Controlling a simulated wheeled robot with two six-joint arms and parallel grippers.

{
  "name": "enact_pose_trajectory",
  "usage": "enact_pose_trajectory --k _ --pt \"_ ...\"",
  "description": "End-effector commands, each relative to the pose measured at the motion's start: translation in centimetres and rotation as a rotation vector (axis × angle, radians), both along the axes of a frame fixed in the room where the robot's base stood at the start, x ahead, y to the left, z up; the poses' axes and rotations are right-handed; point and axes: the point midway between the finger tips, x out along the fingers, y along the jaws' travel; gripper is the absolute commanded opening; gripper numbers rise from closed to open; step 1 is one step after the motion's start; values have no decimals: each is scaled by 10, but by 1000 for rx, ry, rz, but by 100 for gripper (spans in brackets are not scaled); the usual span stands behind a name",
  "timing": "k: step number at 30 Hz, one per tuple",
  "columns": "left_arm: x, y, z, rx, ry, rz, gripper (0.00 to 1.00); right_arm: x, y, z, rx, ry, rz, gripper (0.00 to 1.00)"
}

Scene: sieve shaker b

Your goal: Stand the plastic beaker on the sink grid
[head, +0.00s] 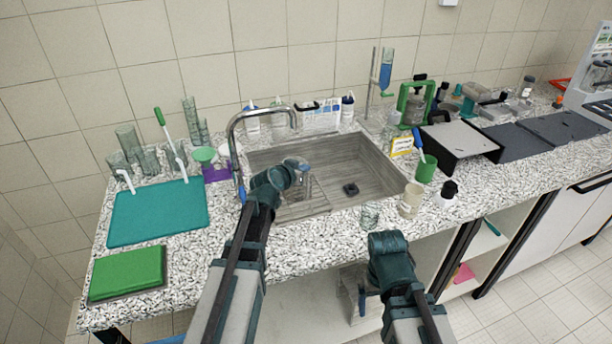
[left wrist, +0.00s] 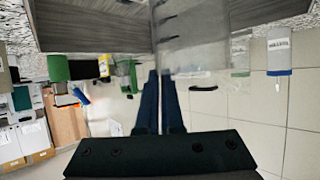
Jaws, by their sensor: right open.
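The plastic beaker, clear with dark graduation marks, fills the upper middle of the left wrist view (left wrist: 195,40). In the head view the beaker (head: 305,188) shows faintly just below my left gripper (head: 301,172), over the left part of the sink. The left fingers (left wrist: 160,105) are close together with the beaker's wall between them. The sink grid (head: 291,212) lies in the left part of the sink, partly hidden by my left arm. Whether the beaker touches it I cannot tell. My right gripper (head: 360,300) is open, low in front of the counter edge.
The tap (head: 236,135) rises close to the left of my left gripper. A teal mat (head: 155,215) lies left.

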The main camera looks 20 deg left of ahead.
Motion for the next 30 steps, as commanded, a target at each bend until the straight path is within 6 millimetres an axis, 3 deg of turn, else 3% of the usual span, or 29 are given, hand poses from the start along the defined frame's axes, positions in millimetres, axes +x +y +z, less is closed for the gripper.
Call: enact_pose_trajectory --k 12,18,30 --pt "0 1 -6 0 0 0 0 0 0 -6 0 0 0 93" --pt "0 1 -5 0 0 -1 33 0 0 -5 0 0 0 93" --pt "-6 1 3 -1 0 0 33 0 0 3 0 0 0 93"
